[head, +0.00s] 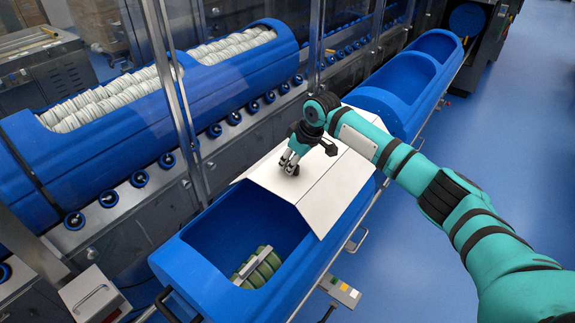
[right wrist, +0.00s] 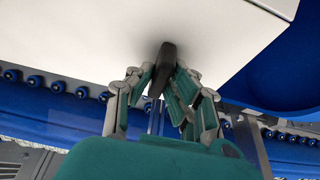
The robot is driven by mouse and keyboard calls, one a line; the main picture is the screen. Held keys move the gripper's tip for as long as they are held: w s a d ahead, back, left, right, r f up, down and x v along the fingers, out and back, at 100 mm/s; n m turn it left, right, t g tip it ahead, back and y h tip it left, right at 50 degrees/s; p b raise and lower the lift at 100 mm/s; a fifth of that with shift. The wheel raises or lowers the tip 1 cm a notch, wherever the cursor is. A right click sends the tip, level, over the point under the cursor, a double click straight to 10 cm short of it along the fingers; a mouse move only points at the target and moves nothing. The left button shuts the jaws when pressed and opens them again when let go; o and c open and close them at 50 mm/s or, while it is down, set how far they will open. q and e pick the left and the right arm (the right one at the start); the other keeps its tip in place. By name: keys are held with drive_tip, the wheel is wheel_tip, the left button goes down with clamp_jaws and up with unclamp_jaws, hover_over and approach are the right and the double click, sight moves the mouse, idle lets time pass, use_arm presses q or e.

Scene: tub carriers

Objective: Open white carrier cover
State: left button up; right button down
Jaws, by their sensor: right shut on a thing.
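The white carrier cover (head: 318,185) lies over the middle of the near blue carrier (head: 200,270), and the front part of the carrier is uncovered. Several green items (head: 258,268) lie in that open part. My right gripper (head: 290,168) is at the cover's top near its left side. In the right wrist view its fingers (right wrist: 163,90) are shut on a black handle (right wrist: 168,58) that stands out from the white cover (right wrist: 100,30). My left gripper is not in view.
A second blue carrier (head: 225,90) full of white rolls stands behind glass and steel posts at the left. Rollers (head: 167,160) line its front. Empty blue carrier sections (head: 410,75) lie beyond the cover. Blue floor at the right is clear.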

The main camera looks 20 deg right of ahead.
drive_tip(key=shift+d, duration=0.1)
drive_tip(key=c, duration=1.3)
unclamp_jaws()
drive_tip(key=shift+r, duration=0.1)
drive_tip(key=v, duration=1.1)
drive_tip(key=shift+s+d+r, duration=0.15)
drive_tip(key=shift+r, duration=0.2)
